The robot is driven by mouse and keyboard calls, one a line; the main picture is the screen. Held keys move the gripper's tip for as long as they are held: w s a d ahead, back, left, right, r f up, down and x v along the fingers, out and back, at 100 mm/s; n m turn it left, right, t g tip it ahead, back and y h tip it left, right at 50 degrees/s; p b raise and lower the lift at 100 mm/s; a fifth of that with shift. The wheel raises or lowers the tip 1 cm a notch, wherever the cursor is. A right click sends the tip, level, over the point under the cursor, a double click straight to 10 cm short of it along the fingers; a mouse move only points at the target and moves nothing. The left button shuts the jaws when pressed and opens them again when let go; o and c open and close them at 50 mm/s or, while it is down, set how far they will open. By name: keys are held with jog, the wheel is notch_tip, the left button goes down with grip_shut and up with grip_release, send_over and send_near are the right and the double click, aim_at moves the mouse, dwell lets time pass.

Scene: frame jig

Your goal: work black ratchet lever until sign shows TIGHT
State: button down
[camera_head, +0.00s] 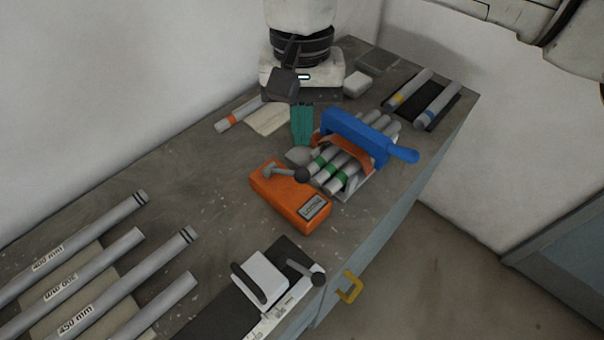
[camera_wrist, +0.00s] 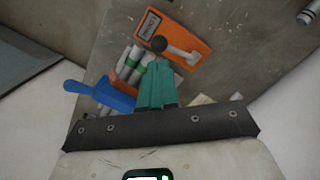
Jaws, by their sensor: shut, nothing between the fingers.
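The orange ratchet box (camera_head: 275,199) sits on the bench beside a bundle of grey tubes with green bands (camera_head: 330,172). Its lever is a grey arm ending in a black knob (camera_head: 301,174), pointing toward the tubes. A brown strap (camera_head: 345,144) goes over the tubes. My gripper (camera_head: 302,143), with teal fingers, is shut and empty behind the lever, apart from the knob. In the wrist view the fingers (camera_wrist: 161,64) point toward the knob (camera_wrist: 158,44).
A blue clamp with a handle (camera_head: 352,130) spans the tubes just right of my gripper. Loose grey tubes (camera_head: 100,285) lie at the left front. A white fixture with a black-knobbed lever (camera_head: 265,275) stands at the front edge. Bench left of the orange box is clear.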

aim_at(302, 169)
jog(key=f+b, duration=0.1)
jog(key=f, duration=0.1)
jog(key=f+b, duration=0.1)
jog(key=f, duration=0.1)
jog(key=f+b, duration=0.1)
jog(key=f, duration=0.1)
jog(key=shift+s, duration=0.3)
jog(key=shift+f+b, duration=1.4)
jog(key=shift+f, duration=0.45)
jog(key=shift+w+r, duration=0.15)
jog(key=shift+r, duration=0.05)
jog(key=shift+w+a+r+p, duration=0.1)
jog(key=shift+w+r+p, duration=0.2)
jog(key=shift+w, duration=0.4)
jog(key=shift+w+a+r+p, duration=0.15)
jog(key=shift+w+p, duration=0.15)
jog(key=shift+w, duration=0.35)
jog(key=shift+d, duration=0.1)
